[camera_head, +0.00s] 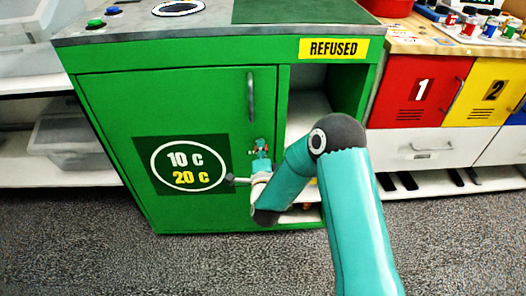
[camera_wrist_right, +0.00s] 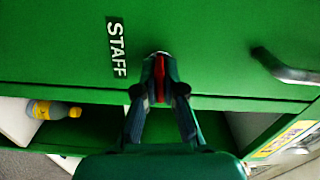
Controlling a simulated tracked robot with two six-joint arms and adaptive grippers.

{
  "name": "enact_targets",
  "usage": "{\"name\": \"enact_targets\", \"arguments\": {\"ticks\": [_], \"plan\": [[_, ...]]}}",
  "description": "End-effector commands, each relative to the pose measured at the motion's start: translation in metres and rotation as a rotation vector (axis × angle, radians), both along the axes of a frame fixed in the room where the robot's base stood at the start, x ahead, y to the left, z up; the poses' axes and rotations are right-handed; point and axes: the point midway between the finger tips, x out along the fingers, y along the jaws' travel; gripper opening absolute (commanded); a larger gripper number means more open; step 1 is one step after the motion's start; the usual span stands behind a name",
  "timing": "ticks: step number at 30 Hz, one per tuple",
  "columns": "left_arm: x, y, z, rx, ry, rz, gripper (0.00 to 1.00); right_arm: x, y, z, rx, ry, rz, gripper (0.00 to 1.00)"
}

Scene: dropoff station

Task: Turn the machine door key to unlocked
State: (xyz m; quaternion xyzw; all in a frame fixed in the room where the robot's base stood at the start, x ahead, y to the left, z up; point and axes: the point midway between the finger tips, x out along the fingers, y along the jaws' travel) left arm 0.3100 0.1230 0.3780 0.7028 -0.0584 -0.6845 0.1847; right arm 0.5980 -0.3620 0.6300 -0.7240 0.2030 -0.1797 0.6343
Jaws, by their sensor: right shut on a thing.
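The green machine door (camera_head: 180,110) looks closed and carries a vertical metal handle (camera_head: 250,96). My right gripper (camera_head: 261,147) is at the right side of this door, below the handle, and hides the lock in the head view. In the right wrist view my right gripper (camera_wrist_right: 160,68) is shut on the red key (camera_wrist_right: 160,80). A small part of a metal lock (camera_wrist_right: 160,54) shows just beyond the fingertips, next to the STAFF label (camera_wrist_right: 116,48). The key's exact angle is hard to tell. My left gripper is out of view.
A yellow bottle (camera_wrist_right: 52,110) lies in an opening in the wrist view. Red locker 1 (camera_head: 405,95) and yellow locker 2 (camera_head: 490,95) stand to the right.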

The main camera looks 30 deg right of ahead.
Motion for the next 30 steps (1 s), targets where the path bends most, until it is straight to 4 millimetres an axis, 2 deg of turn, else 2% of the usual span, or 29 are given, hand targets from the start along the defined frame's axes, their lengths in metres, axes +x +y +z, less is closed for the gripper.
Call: {"name": "enact_targets", "arguments": {"ticks": [1, 12, 30], "plan": [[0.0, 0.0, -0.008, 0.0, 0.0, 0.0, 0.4, 0.0, 0.001, -0.006, -0.024, 0.02, 0.003, 0.0], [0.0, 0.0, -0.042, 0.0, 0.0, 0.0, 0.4, 0.0, 0.002, -0.007, -0.302, 0.192, 0.005, 0.0], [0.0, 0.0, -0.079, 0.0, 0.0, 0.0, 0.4, -0.001, 0.001, -0.007, -0.788, 0.493, 0.007, 0.0]]}}
